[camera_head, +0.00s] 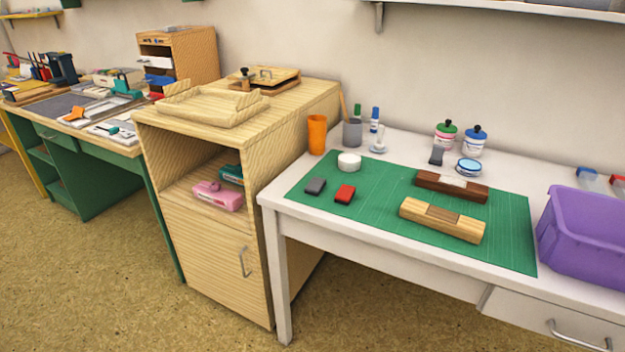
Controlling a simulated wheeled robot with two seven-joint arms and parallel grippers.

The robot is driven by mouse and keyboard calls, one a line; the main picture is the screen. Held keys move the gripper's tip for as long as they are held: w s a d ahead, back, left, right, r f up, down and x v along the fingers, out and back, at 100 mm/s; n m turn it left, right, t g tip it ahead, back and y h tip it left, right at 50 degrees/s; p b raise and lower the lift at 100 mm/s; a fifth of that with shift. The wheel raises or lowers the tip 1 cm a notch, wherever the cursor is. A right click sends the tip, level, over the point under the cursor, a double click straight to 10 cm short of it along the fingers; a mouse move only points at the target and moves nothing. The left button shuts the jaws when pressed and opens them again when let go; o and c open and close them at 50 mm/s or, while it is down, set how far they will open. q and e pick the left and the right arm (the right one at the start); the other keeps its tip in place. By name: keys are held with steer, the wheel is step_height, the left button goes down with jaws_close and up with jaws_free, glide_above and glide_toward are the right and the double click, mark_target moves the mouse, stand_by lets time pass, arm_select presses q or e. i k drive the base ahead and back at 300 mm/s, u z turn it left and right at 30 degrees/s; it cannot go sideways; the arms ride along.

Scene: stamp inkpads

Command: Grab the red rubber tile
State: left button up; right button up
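A small red tile (345,193) with dark sides lies on the green cutting mat (360,222), near the mat's left front part on the white table. A similar grey tile (315,185) lies just to its left, a small gap apart. Nothing covers the red tile. Neither of my grippers shows in the head view.
A white round pot (349,162) stands behind the tiles. A dark wooden block (451,187) and a light wooden block (443,220) lie to the right on the mat. A purple bin (583,235) stands at the right. A wooden cabinet (209,245) adjoins the table's left.

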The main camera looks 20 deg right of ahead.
mark_target(345, 194)
steer(key=z, duration=0.4)
steer(key=i, duration=1.05)
steer(key=z, duration=2.6)
steer(key=k, duration=1.5)
steer(key=u, duration=1.9)
steer(key=i, duration=0.5)
steer(key=z, duration=0.05)
